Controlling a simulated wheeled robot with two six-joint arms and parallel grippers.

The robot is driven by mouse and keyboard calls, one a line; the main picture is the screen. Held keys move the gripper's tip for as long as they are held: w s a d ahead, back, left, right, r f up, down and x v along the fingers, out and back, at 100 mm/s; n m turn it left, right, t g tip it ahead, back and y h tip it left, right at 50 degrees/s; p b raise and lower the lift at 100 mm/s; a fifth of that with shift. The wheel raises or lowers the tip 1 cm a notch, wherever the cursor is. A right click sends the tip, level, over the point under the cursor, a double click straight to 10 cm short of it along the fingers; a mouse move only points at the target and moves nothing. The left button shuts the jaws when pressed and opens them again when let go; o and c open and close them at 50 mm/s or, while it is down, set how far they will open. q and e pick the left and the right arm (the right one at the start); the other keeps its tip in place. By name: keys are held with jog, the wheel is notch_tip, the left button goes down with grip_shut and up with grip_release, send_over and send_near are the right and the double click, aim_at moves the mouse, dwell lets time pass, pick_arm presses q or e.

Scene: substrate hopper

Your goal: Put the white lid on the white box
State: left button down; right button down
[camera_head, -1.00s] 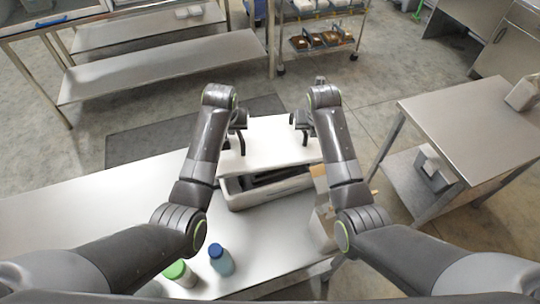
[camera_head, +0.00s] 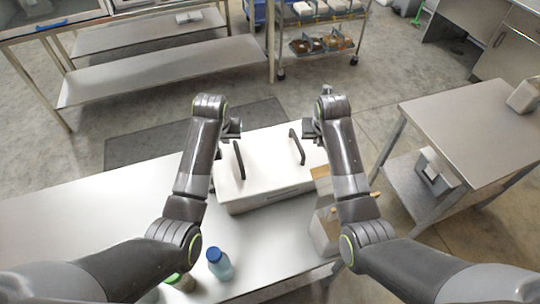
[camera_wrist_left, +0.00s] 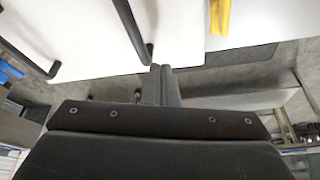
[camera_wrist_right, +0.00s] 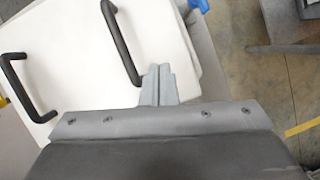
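The white lid (camera_head: 268,160) lies over the white box (camera_head: 265,201) on the table and covers its opening; from here it looks level and lined up with the rim. Two black handles stand on the lid, a left one (camera_head: 239,160) and a right one (camera_head: 297,147). My left gripper (camera_head: 234,127) is just beyond the left handle, its fingers together and empty in the left wrist view (camera_wrist_left: 161,84). My right gripper (camera_head: 311,131) is beside the right handle, its fingers also together and empty in the right wrist view (camera_wrist_right: 158,84). The box's inside is hidden.
A blue-capped bottle (camera_head: 219,263) and a green-capped bottle (camera_head: 180,282) stand at the table's near edge. The white table (camera_head: 100,215) is clear on the left. A steel table (camera_head: 475,130) stands at right.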

pick_arm(q)
jog(key=c, duration=1.7)
grip_release()
jog(key=shift+s+a, duration=0.1)
jog(key=shift+a, duration=0.2)
pick_arm(e)
jog(key=shift+s+d, duration=0.1)
jog(key=shift+d, duration=0.15)
jog(key=c, duration=2.1)
grip_release()
jog(key=shift+c, duration=0.2)
jog(key=o, duration=0.4)
pick_arm(q)
jog(key=v, duration=1.1)
jog(key=shift+s+r, duration=0.2)
jog(key=shift+r, duration=0.15)
pick_arm(e)
jog(key=v, duration=0.7)
jog(key=shift+r, duration=0.2)
